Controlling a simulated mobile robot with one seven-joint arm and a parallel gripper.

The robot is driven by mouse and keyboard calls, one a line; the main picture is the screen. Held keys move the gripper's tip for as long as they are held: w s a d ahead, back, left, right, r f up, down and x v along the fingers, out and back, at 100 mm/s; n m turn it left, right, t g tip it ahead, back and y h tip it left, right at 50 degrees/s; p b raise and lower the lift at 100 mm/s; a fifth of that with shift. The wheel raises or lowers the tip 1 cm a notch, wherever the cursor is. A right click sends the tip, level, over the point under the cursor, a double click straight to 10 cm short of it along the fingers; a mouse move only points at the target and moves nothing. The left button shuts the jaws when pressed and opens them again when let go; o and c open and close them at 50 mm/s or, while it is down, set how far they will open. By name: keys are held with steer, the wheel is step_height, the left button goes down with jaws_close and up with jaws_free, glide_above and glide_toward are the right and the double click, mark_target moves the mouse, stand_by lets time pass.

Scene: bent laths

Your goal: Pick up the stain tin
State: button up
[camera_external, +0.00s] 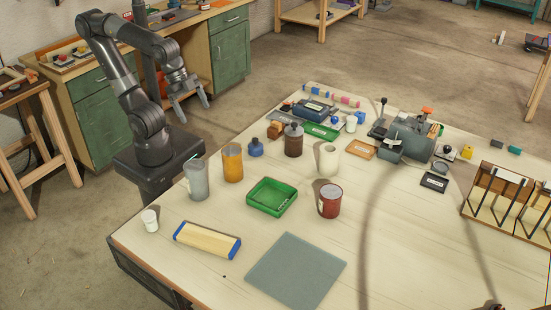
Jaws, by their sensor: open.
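The dark red tin with a pale label (330,205), which looks like the stain tin, stands upright on the pale worktable (400,250), near its middle. My gripper (193,112) is at the upper left, raised beyond the table's left edge. Its two fingers are apart and point down, with nothing between them. It is well away from the tin and touches nothing on the table. The tin's far side is hidden.
A green tray (271,197) lies left of the tin, and a cream cylinder (329,159) stands behind it. An orange cylinder (232,163), a grey cup (196,180) and a brown bottle (293,140) stand farther left. A grey mat (296,271) lies in front.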

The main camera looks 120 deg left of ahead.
steer(key=w+a+r+g, duration=0.1)
steer(key=w+a+r, duration=0.1)
steer(key=w+a, duration=0.35)
steer(key=g, duration=0.4)
glide_toward(295, 129)
steer(key=shift+s+a+r+n, duration=0.15)
steer(key=shift+r+n, duration=0.1)
steer(key=shift+n, duration=0.15)
steer(key=shift+a+f, duration=0.15)
steer(key=shift+f, duration=0.15)
step_height(295, 129, down, 10)
steer(key=shift+a+f, duration=0.1)
steer(key=shift+f, duration=0.15)
steer(key=shift+c, duration=0.4)
steer(key=c, duration=1.8)
steer(key=shift+c, duration=0.4)
